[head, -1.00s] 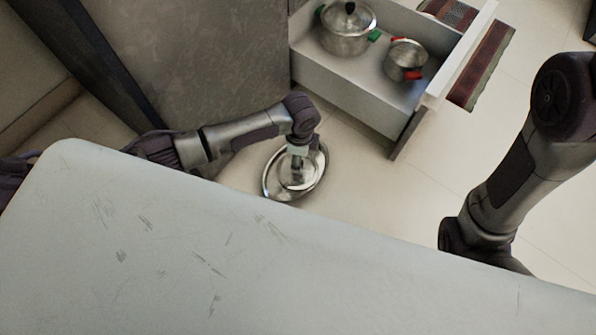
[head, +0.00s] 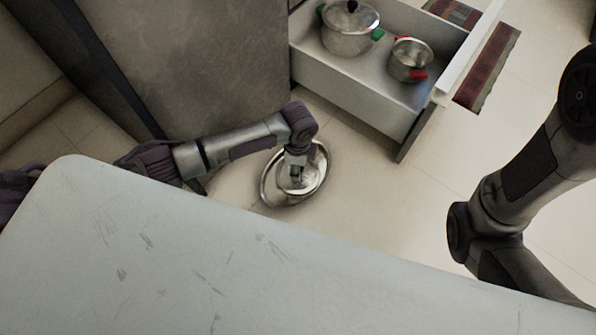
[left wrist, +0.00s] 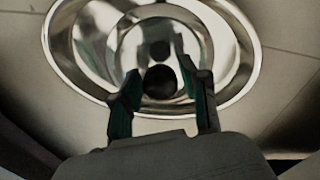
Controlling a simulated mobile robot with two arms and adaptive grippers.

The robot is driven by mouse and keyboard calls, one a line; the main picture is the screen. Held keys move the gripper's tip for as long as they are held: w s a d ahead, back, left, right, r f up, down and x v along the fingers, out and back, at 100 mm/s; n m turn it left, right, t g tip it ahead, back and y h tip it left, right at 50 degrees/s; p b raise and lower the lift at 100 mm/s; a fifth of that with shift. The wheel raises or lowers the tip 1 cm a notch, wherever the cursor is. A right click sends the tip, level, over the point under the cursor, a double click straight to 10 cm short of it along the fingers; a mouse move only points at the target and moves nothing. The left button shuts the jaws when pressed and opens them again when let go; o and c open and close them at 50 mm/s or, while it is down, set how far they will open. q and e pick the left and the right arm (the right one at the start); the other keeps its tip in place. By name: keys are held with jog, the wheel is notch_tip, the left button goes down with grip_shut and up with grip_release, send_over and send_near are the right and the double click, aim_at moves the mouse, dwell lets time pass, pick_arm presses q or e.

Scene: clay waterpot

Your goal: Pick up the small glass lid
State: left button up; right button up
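The small glass lid (left wrist: 122,55) lies in a shiny oval metal dish (left wrist: 240,85) on the floor. Its round dark knob (left wrist: 160,82) shows in the left wrist view, with a second dark spot, perhaps a reflection, above it. My left gripper (left wrist: 157,62) is open, with one finger on each side of the knob; contact cannot be told. In the head view my left gripper (head: 296,174) reaches down over the dish (head: 322,166) and hides much of the lid. My right arm is at the right edge of the head view; its gripper is out of view.
An open drawer (head: 345,80) stands behind, holding a lidded pot (head: 350,38) with green handles and a smaller pot (head: 408,62) with red handles. A striped mat (head: 488,72) lies at the right. The floor (head: 385,200) right of the dish is clear.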

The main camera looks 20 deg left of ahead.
pick_arm(q)
grip_shut()
jog(key=shift+r, duration=0.15)
